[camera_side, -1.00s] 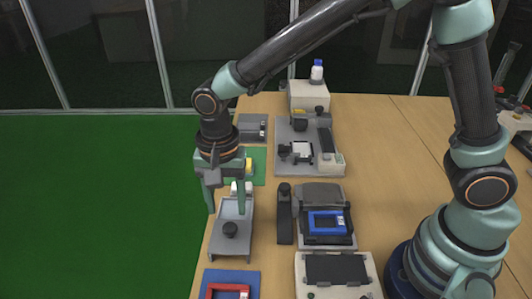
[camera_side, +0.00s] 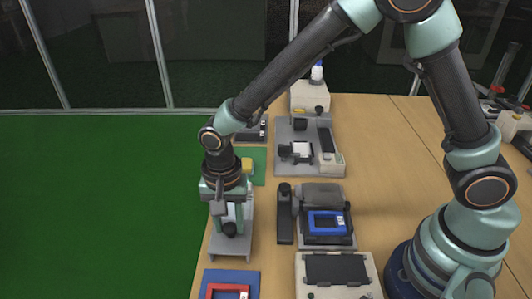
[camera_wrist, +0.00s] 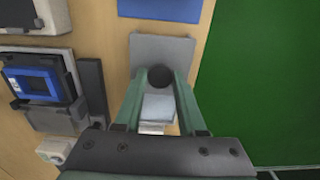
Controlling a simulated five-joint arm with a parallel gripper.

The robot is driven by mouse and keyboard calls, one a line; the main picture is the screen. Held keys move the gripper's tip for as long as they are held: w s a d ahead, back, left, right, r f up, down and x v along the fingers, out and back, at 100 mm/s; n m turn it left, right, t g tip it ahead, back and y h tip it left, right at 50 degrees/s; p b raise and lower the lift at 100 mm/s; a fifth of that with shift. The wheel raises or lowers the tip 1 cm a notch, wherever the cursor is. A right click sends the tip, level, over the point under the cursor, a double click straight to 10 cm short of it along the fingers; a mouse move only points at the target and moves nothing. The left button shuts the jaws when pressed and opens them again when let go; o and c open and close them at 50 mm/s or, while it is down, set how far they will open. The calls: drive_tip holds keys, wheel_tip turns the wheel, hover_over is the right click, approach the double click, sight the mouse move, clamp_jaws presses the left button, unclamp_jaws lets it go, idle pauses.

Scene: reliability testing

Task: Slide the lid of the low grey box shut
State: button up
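The low grey box (camera_side: 231,246) stands at the left edge of the table, below my gripper. Its grey lid plate (camera_wrist: 160,46) shows in the wrist view with a round black knob (camera_wrist: 159,77) on it. The knob (camera_side: 229,229) also shows in the side view. My gripper (camera_side: 228,228) points down with one finger on each side of the knob. In the wrist view my gripper (camera_wrist: 160,77) has its fingertips very close to the knob; whether they touch it is unclear. A pale bluish surface (camera_wrist: 157,108) shows between the fingers. My gripper hides the box's far part in the side view.
A dark upright block (camera_side: 284,214) and a grey fixture with a blue-framed device (camera_side: 327,222) stand just right of the box. A blue mat with a red frame (camera_side: 231,282) lies in front. A green board (camera_side: 259,165) lies behind. Left of the table is open green floor.

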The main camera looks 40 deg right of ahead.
drive_tip(key=shift+c, duration=0.5)
drive_tip(key=shift+w+d, duration=2.95)
drive_tip(key=o, duration=0.7)
drive_tip(key=shift+r, duration=2.55)
